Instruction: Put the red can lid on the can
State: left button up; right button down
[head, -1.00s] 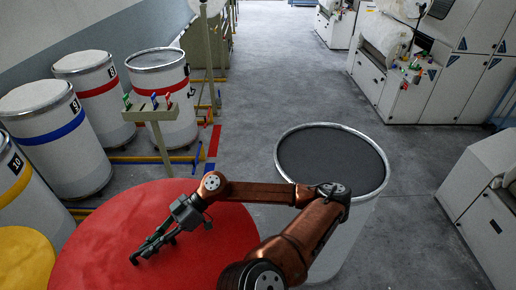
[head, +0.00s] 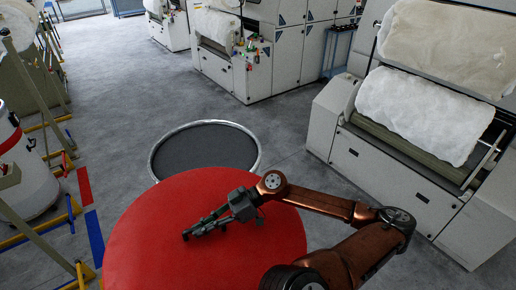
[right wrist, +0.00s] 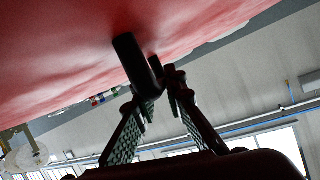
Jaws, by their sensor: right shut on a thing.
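The large round red lid (head: 150,225) fills the lower middle of the head view. My right gripper (head: 190,234) lies over its top and is shut on a dark bar-like handle (right wrist: 136,66) that shows against the red surface in the right wrist view. In that view the two fingers (right wrist: 155,98) close on the handle. The can (head: 205,149), with a pale metal rim and dark grey inside, stands just beyond the lid. The lid hides the near part of its rim and its body. I cannot tell the height between lid and rim. My left gripper is out of view.
White carding machines (head: 250,50) stand along the right and back, one with a white fibre sheet (head: 415,115) at the right. A can with a red band (head: 20,160) and yellow floor rails (head: 30,235) are at the left. Grey floor (head: 130,80) beyond the can is clear.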

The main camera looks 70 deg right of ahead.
aim_at(205, 154)
jog(key=z, duration=0.6)
jog(key=i, duration=2.8)
jog(key=z, duration=1.75)
jog(key=i, duration=0.5)
jog(key=z, duration=0.05)
